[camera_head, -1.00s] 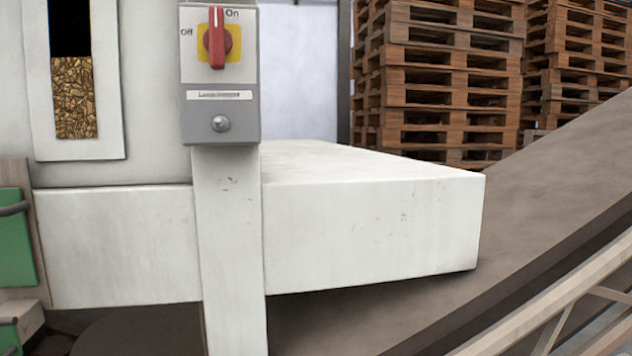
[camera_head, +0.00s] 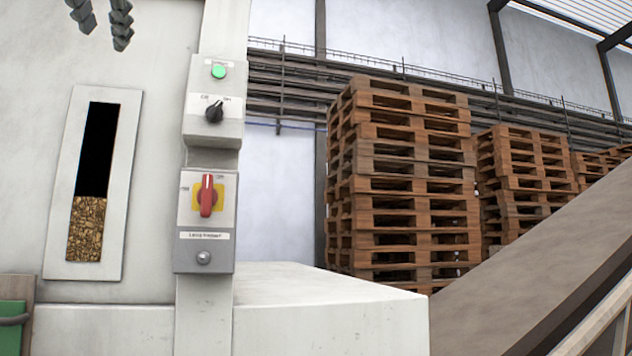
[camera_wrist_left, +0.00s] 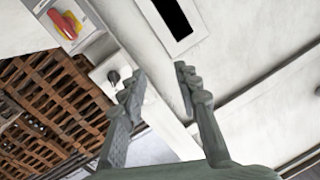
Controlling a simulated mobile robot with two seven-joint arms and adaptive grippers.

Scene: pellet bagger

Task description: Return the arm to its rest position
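My left gripper (camera_head: 101,36) hangs at the top left of the head view, its two fingers apart and in front of the white machine wall. In the left wrist view the fingers of the left gripper (camera_wrist_left: 160,72) are spread with nothing between them. The red rotary switch (camera_head: 206,195) on its yellow plate stands upright, and it also shows in the left wrist view (camera_wrist_left: 68,24). Above it are a black knob (camera_head: 214,111) and a bright green button or lamp (camera_head: 218,71). The gripper appears clear of these controls. My right gripper is in neither view.
A sight window (camera_head: 90,215) shows pellets in its lower part. A white ledge (camera_head: 330,325) juts out below the controls. A sloping conveyor (camera_head: 540,275) rises at the right. Stacked wooden pallets (camera_head: 400,190) stand behind.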

